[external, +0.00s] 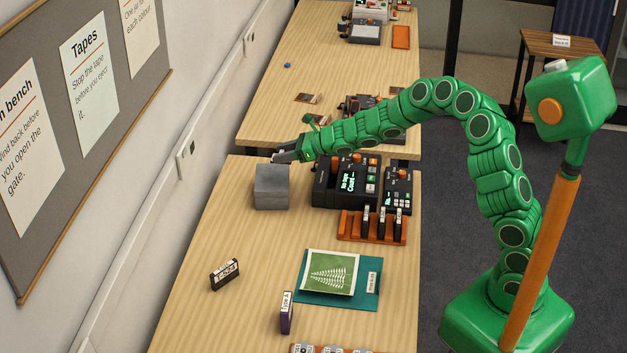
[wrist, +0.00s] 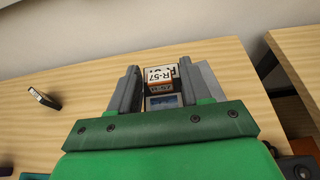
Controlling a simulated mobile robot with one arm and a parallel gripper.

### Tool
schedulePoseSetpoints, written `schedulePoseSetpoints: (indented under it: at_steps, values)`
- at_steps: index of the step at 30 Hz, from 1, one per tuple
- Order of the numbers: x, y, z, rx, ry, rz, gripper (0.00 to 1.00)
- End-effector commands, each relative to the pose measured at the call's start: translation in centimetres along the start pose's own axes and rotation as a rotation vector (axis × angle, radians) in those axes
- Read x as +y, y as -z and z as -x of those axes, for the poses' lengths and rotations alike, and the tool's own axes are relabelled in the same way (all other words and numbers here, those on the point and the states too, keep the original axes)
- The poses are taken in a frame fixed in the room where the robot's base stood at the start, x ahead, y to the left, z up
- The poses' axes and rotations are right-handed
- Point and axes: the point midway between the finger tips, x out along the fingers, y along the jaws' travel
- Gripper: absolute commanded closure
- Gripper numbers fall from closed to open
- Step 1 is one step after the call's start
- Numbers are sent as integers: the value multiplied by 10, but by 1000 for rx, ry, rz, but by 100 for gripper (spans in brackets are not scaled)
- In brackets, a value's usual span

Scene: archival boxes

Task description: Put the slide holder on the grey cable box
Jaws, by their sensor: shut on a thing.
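In the wrist view, the slide holder (wrist: 160,76) is a small block with a white "R-57" label, an orange band and a bluish picture panel on its near side. It sits between the two fingers of my gripper (wrist: 155,85), which is shut on it. In the external view my gripper (external: 286,154) is at the far edge of the grey cable box (external: 272,187), and the slide holder cannot be made out there. In the wrist view a part of the grey box (wrist: 208,76) shows just right of the fingers. I cannot tell whether the holder touches it.
A black tape machine (external: 340,182) stands right of the grey box, with an orange rack (external: 372,227) in front. A gap separates the two tables.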

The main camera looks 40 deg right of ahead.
Motion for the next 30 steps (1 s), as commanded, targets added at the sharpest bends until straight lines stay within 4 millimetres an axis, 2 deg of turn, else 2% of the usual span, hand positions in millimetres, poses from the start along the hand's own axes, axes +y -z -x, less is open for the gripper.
schedulePoseSetpoints:
  at_steps: [15,28,30]
  values:
    - [-18,29,-45,2,2,-1,81]
    - [-24,37,-59,0,2,0,81]
    - [-24,44,-62,0,1,-3,81]
